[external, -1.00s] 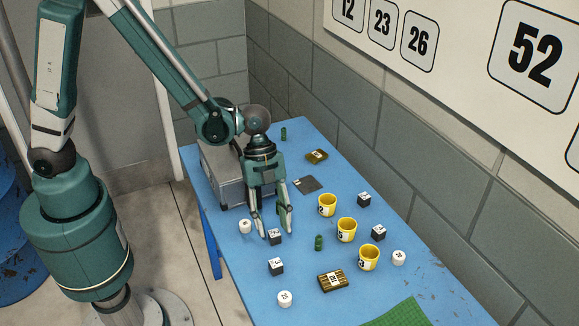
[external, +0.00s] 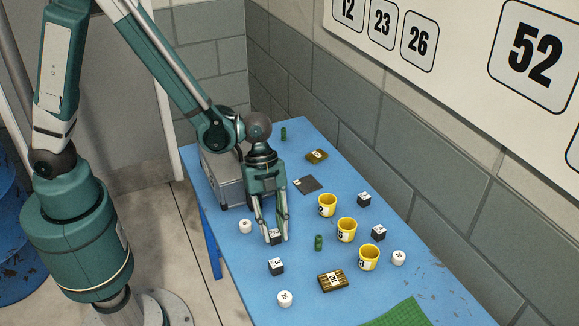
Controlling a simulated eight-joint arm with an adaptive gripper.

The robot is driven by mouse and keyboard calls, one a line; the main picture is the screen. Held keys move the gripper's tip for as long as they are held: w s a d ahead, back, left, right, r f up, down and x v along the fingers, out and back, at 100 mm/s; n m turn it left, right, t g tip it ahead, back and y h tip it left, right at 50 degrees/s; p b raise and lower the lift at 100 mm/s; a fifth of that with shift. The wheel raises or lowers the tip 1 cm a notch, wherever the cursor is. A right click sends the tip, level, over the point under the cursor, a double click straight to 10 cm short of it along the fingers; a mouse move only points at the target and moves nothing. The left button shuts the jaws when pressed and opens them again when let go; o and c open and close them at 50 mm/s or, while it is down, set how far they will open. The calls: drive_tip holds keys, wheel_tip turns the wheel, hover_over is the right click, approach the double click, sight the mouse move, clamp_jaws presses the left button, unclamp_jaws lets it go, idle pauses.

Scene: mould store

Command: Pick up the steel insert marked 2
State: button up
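Several small dark cubes with white marked tops, which look like the steel inserts, stand on the blue table (external: 228,262). One dark cube (external: 274,238) is between the fingertips of my gripper (external: 276,239), which points down at the table. The fingers are drawn in close on both sides of this cube and appear to touch it. Its mark is partly covered and too small to read surely. Another cube (external: 276,267), whose top looks like a 3, is just in front. Two more cubes, one further back (external: 364,200) and one nearer (external: 378,233), stand at the right.
Three yellow cups (external: 346,231) stand in a row right of my gripper. White round pieces (external: 245,226), brown ribbed blocks (external: 332,281) and green pieces (external: 319,242) lie around. A grey box (external: 228,188) stands behind; a green mat (external: 402,315) lies at the front.

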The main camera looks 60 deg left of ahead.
sight(274, 231)
drive_tip(key=c, duration=0.5)
drive_tip(key=shift+r, duration=0.1)
wheel_tip(274, 231, up, 10)
drive_tip(key=p, duration=0.2)
idle(0.4)
idle(0.5)
